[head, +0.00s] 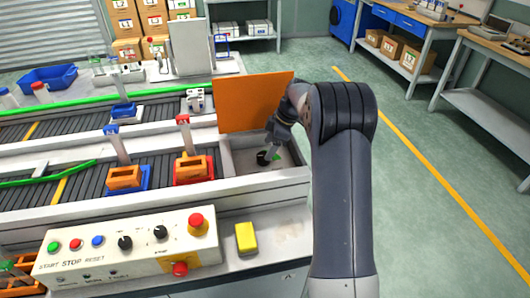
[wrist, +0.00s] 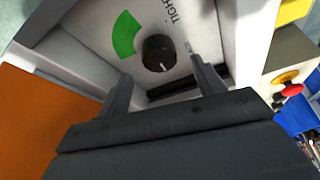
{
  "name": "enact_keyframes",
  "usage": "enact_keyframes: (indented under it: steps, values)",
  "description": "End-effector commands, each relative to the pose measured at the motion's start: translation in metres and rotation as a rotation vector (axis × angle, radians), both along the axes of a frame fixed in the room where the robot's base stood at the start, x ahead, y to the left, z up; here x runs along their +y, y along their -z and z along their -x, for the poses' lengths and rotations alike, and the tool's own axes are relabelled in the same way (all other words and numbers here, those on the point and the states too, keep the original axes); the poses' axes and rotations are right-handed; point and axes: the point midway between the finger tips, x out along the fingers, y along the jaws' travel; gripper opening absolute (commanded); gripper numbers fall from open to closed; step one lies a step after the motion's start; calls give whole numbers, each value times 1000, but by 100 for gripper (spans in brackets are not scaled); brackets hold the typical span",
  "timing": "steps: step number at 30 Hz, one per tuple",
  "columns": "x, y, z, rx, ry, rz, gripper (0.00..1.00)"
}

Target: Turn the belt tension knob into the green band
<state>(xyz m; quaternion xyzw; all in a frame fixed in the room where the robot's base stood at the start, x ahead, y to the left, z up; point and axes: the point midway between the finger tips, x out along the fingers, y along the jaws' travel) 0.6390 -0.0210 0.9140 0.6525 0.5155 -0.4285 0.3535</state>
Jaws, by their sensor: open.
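The black round belt tension knob (wrist: 158,53) sits on a light panel in the wrist view, with a small white mark on its lower side in the picture. The green band (wrist: 125,34) is a curved patch to the knob's upper left; the white mark points away from it. Printed lettering starting "TIGH" is to the upper right. My gripper (wrist: 158,65) is open, with one finger on each side of the knob and no visible contact. In the head view my gripper (head: 271,149) reaches into the recess, partly hiding the knob (head: 262,158).
An orange cover (head: 255,101) stands upright behind the recess, close to my wrist. The recess has raised light walls (head: 265,187). A control panel (head: 130,242) with buttons and a yellow block (head: 246,238) are in front. Conveyors with fixtures lie to the left.

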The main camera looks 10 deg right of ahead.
Motion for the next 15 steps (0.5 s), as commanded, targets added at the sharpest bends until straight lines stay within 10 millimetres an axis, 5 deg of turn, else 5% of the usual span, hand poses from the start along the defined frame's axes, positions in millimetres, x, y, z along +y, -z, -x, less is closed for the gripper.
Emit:
enact_keyframes:
  steps: [6, 15]
  values:
    - [12, 29, -3, 2, -1, 0, 65]
    - [16, 39, -4, -1, 0, 1, 65]
